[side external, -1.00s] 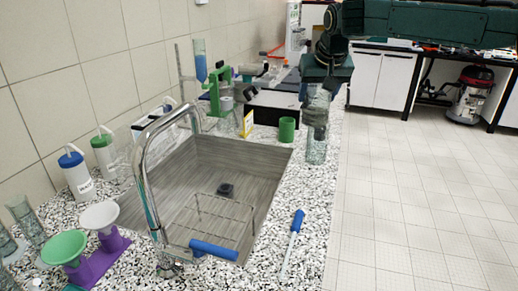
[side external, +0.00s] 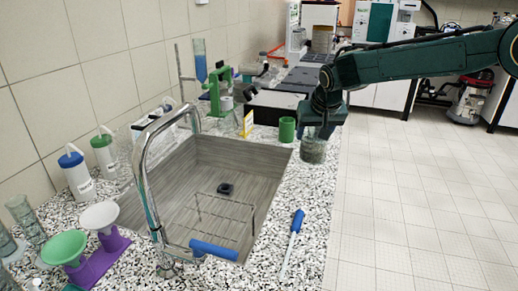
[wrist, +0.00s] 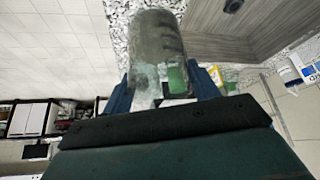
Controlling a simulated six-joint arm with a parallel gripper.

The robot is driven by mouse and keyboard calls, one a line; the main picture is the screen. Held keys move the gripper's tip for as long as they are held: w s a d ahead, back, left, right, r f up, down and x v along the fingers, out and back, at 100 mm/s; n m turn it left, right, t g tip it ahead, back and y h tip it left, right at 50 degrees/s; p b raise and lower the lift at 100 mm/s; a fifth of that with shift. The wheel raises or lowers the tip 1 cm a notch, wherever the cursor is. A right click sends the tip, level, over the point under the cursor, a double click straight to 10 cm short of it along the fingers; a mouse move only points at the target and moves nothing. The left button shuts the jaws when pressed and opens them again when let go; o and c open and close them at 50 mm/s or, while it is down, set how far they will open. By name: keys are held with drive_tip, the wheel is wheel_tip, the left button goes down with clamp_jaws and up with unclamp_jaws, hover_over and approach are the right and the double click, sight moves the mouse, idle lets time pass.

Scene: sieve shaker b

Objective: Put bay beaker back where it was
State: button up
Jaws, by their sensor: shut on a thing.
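The beaker, a clear glass vessel with a greyish-green look (side external: 313,150), is at the right edge of the speckled counter (side external: 320,185), right of the green cup (side external: 287,130). My gripper (side external: 320,128) is above it, pointing down, shut on its upper part. In the wrist view the beaker (wrist: 157,38) extends between the blue fingers of my gripper (wrist: 163,92). It looks upright; I cannot tell whether its base touches the counter. The fingers hide its upper part in the side view.
The sink (side external: 180,195) with its chrome tap (side external: 143,165) lies to the left. A blue-handled tool (side external: 296,225) lies on the counter in front. A yellow sign (side external: 247,124) and green stand (side external: 216,92) are behind.

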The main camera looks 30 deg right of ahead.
sight(316, 150)
drive_tip(key=shift+f, duration=4.55)
drive_tip(key=shift+f, duration=0.1)
drive_tip(key=o, duration=1.2)
drive_tip(key=shift+f, duration=0.1)
drive_tip(key=shift+r, duration=0.2)
drive_tip(key=shift+s+r, duration=0.1)
drive_tip(key=shift+r, duration=0.05)
drive_tip(key=v, duration=1.1)
drive_tip(key=shift+a, duration=0.1)
drive_tip(key=shift+s+r, duration=0.15)
drive_tip(key=shift+r, duration=0.15)
